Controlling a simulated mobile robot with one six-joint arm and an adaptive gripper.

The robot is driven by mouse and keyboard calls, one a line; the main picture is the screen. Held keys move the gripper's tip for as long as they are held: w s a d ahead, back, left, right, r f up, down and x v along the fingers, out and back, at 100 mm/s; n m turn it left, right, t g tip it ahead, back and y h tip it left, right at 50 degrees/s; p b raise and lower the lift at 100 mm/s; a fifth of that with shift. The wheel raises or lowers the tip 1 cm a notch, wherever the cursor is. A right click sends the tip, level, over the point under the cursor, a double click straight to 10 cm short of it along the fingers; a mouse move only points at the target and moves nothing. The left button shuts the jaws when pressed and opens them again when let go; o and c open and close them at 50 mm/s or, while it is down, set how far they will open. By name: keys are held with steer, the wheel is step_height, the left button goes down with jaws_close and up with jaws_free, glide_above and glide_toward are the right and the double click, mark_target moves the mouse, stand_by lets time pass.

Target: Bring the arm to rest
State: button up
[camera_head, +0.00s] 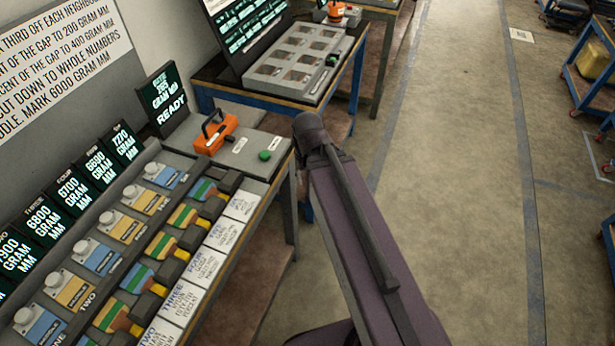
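My arm (365,240) shows as a long dark purple link. It rises from the bottom edge of the head view to a rounded dark joint near the picture's middle. It stands over the floor, to the right of the near bench (262,190). In this view the link overlaps none of the devices on that bench. The rest of my arm past the joint is hidden or out of the picture. My gripper is not in view, so its opening and anything in it cannot be seen.
The near bench carries an orange handled device (216,134), a "READY" display (163,100), a green button (264,156) and several labelled modules. A second bench (345,80) with a grey tray stands behind. Blue carts (590,75) stand right. The floor aisle (460,170) is clear.

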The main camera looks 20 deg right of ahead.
steer(key=shift+r, duration=0.1)
steer(key=shift+r+p, duration=0.7)
steer(key=shift+p, duration=0.1)
stand_by(0.9)
